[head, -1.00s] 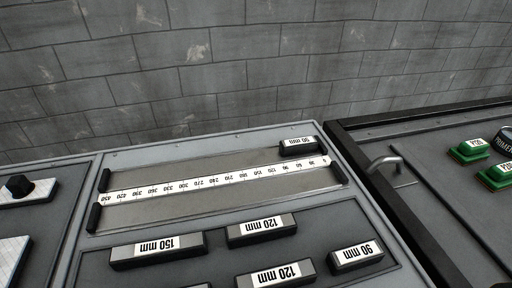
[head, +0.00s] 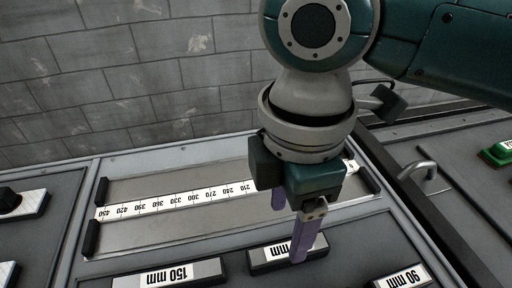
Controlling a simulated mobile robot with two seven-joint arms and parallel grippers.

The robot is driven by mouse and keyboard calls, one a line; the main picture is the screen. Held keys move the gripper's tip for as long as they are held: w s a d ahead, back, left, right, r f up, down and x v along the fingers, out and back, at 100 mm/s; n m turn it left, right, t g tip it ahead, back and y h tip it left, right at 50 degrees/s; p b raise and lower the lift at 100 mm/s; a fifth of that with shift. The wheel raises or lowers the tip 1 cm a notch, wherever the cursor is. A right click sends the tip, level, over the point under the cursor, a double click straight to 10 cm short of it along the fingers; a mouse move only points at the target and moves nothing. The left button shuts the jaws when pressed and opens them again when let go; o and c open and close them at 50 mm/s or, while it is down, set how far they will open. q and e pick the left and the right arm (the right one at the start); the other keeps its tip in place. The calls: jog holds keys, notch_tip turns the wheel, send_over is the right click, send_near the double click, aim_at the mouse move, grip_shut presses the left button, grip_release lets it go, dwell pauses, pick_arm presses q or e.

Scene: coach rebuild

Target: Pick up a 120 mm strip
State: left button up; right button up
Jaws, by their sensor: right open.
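A 120 mm strip (head: 262,255), a dark bar with a white label, lies in the tray below the ruler in the head view. Its label is partly hidden by a finger, so only "mm" reads now; the earlier frame shows "120 mm". My right gripper (head: 292,222) is over this strip, pointing down, its two purple fingers apart. The nearer finger overlaps the strip in the picture; I cannot tell whether it touches. The gripper holds nothing visible. My left gripper is not in view.
A 150 mm strip (head: 168,275) lies to the left and a 90 mm strip (head: 403,279) to the right. The ruler (head: 170,203) runs behind, its right part hidden by my arm.

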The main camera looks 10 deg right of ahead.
aim_at(284, 250)
jog(key=f, duration=0.4)
jog(key=f+b, duration=0.1)
jog(key=f, duration=0.1)
jog(key=shift+s+f, duration=0.25)
jog(key=shift+f, duration=0.15)
grip_shut()
